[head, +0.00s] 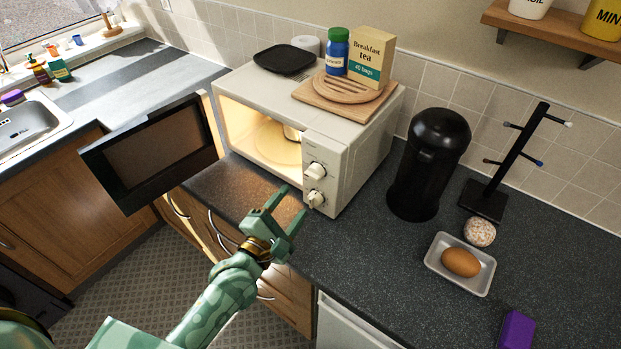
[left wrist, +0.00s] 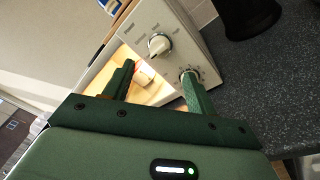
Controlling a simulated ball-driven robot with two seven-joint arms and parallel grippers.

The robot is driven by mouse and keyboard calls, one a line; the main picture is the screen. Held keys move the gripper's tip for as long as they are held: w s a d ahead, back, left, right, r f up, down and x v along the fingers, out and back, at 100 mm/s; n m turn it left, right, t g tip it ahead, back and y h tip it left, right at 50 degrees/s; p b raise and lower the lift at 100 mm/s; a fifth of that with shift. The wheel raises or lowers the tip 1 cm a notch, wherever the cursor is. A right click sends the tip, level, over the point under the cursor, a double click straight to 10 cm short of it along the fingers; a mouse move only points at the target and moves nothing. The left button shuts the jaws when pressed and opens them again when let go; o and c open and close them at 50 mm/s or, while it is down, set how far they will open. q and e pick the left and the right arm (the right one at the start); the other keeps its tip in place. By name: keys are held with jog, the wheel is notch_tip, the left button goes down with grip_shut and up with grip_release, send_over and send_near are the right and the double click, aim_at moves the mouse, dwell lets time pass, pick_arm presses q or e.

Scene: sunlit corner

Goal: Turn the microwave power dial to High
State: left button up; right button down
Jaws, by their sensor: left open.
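The white microwave (head: 352,160) stands on the dark counter with its door (head: 155,155) swung wide open and its inside lit. Its front panel carries two pale knobs, an upper dial (head: 314,172) and a lower dial (head: 316,199). My left gripper (head: 293,200) is open and empty, just in front of the panel. In the left wrist view one finger overlaps the lower dial; I cannot tell whether it touches. My right gripper is out of view.
A board, tea box (head: 371,57), blue jar (head: 336,52) and black tray (head: 285,60) sit on the microwave. Counter between is clear.

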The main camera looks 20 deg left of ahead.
aim_at(311, 178)
pick_arm(q)
jog(key=x, duration=0.9)
jog(key=shift+w+b, duration=0.3)
jog(key=c, duration=1)
